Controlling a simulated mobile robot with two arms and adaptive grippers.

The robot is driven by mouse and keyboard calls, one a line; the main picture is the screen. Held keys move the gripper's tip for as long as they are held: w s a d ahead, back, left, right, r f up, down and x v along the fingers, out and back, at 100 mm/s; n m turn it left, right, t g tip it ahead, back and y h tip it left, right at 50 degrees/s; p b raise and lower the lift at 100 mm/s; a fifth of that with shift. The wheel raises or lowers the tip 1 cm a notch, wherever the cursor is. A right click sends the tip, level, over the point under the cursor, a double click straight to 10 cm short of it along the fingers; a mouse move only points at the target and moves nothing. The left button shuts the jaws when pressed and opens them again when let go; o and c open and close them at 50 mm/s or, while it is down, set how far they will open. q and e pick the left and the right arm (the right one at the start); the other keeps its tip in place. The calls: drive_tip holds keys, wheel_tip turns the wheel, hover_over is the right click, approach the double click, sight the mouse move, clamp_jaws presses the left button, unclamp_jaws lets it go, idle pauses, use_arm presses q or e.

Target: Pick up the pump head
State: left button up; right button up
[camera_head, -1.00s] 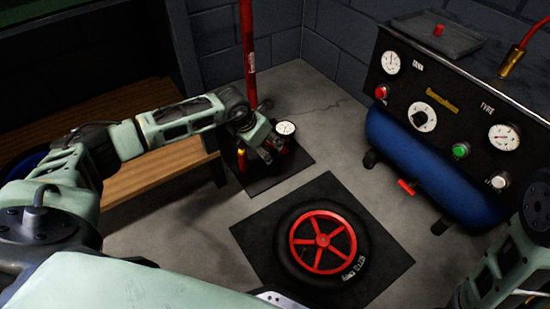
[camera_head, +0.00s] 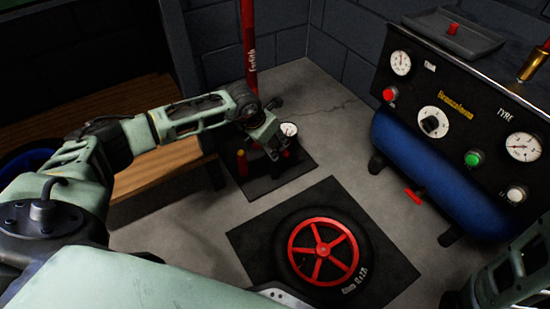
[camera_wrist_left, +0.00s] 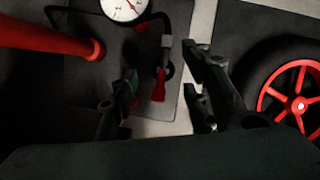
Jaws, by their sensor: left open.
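The floor pump (camera_head: 249,45) with its red barrel and round gauge (camera_head: 288,129) stands on a dark mat at the back. In the left wrist view the gauge (camera_wrist_left: 124,6) is at the top. A black hose runs from it to a grey collar and a red piece, which looks like the pump head (camera_wrist_left: 159,86). My left gripper (camera_head: 279,152) is over the pump's base, beside the gauge. In the wrist view its fingers (camera_wrist_left: 160,75) are open, one on each side of the red piece. I see no contact. The pump head is hard to make out in the head view.
A red-spoked wheel (camera_head: 323,252) lies on a dark mat (camera_head: 393,274) at front. A blue compressor (camera_head: 425,165) with gauges stands at right. A wooden bench (camera_head: 157,176) is at left. Bare floor (camera_head: 325,120) lies between pump and compressor.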

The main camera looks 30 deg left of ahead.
use_arm(q)
drive_tip(key=shift+f+b, duration=0.3)
drive_tip(key=shift+f, duration=0.05)
drive_tip(key=b+x, duration=0.3)
drive_tip(key=x, duration=0.1)
drive_tip(key=shift+s+b, duration=0.2)
drive_tip(key=shift+b, duration=0.15)
drive_tip(key=shift+w+f, duration=0.1)
drive_tip(key=shift+f, duration=0.15)
drive_tip(key=shift+r, duration=0.1)
clamp_jaws()
